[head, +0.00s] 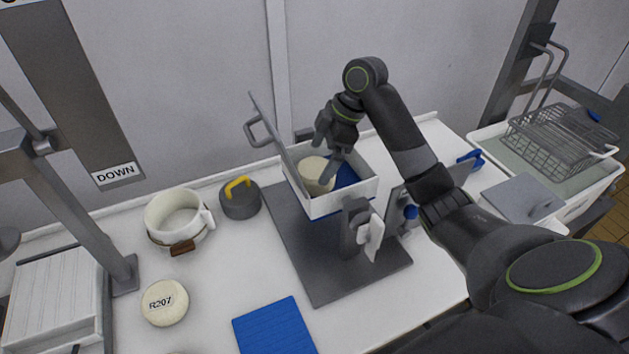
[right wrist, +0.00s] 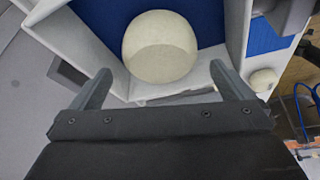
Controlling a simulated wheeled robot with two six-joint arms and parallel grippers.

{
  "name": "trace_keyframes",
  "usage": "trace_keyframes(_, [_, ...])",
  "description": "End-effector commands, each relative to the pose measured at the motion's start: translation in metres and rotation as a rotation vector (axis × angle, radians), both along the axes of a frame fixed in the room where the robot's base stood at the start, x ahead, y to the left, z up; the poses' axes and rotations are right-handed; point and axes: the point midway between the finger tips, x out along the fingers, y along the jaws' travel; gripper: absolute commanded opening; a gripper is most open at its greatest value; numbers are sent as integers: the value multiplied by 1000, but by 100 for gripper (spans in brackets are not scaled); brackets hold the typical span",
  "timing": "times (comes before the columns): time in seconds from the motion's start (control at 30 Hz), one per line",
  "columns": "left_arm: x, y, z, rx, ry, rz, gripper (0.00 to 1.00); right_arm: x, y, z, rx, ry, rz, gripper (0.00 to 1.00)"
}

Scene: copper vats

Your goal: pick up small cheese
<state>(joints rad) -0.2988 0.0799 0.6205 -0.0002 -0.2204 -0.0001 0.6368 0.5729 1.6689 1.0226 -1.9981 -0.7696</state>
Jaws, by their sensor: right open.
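A pale cream cheese (head: 317,174), a short round cylinder, sits inside the white box (head: 345,203) on the grey stand. My right gripper (head: 327,152) is over the box, pointing down at the cheese. In the right wrist view the cheese (right wrist: 160,47) lies just ahead of the open fingers (right wrist: 162,76), with nothing between them. I cannot tell whether a finger touches it. A second round cheese (head: 165,302), marked R207, lies on the white table at the front left. My left gripper is not in view.
The box's lid (head: 273,140) stands open on its left. A white pot (head: 178,216) and a grey weight with a yellow handle (head: 240,197) stand to the left. A blue mat (head: 274,327) lies in front. Wire baskets (head: 563,140) stand at the right.

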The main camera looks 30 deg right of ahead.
Motion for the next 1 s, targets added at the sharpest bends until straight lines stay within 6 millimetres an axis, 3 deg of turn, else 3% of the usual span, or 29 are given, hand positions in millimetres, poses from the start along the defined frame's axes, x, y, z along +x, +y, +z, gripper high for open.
trace_keyframes(0.17, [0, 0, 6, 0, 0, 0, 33, 1, 5, -10, 3, 4, 1, 100])
trace_keyframes(0.43, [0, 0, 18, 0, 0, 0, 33, 8, 18, -45, 1, 2, -1, 100])
trace_keyframes(0.7, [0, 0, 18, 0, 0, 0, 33, 8, 19, -51, -2, 0, 0, 100])
trace_keyframes(1.0, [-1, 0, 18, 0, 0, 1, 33, 8, 19, -51, -2, 0, 0, 63])
